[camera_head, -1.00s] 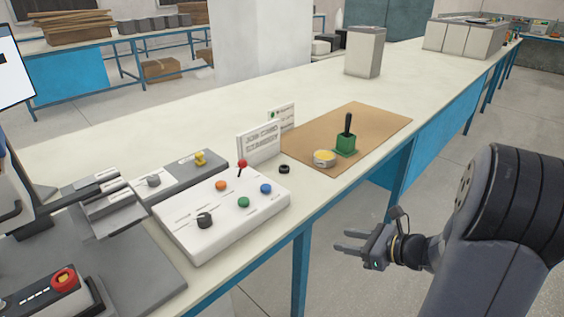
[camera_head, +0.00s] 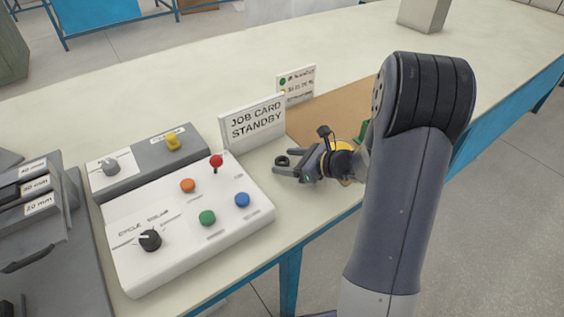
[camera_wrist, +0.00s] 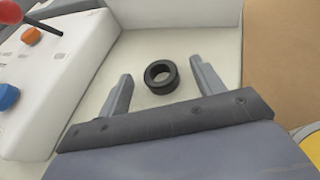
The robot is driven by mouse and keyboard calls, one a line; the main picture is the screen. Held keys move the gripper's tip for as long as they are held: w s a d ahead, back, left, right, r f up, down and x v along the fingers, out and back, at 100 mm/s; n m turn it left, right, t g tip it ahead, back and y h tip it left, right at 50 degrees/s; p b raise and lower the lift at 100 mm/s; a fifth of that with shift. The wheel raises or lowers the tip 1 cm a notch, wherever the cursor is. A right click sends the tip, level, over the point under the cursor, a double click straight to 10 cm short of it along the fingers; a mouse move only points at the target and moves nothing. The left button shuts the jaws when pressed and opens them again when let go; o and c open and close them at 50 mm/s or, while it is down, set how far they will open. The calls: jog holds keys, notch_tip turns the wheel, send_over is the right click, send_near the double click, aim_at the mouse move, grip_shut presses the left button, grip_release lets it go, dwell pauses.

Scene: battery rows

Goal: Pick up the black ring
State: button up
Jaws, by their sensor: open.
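The black ring (camera_head: 283,161) lies flat on the pale bench top, to the right of the white control panel. In the wrist view the black ring (camera_wrist: 161,77) sits between and slightly beyond my two open fingers, apart from both. My gripper (camera_head: 284,170) is open and empty, low over the bench beside the ring. In the wrist view my gripper (camera_wrist: 160,86) has one finger on each side of the ring's place. In the head view the near finger and ring overlap slightly, so their exact gap is hard to tell.
The white control panel (camera_head: 130,265) with buttons and a red-topped lever (camera_head: 216,163) stands left of the ring. A "JOB CARD STANDBY" sign (camera_head: 253,122) stands just behind it. A brown mat (camera_head: 320,123) lies to the right, partly hidden by my arm.

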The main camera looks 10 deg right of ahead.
jog(key=shift+w+a+f, duration=0.1)
jog(key=shift+w+a, duration=0.1)
jog(key=shift+a, duration=0.05)
jog(key=shift+c, duration=0.3)
jog(key=c, duration=1)
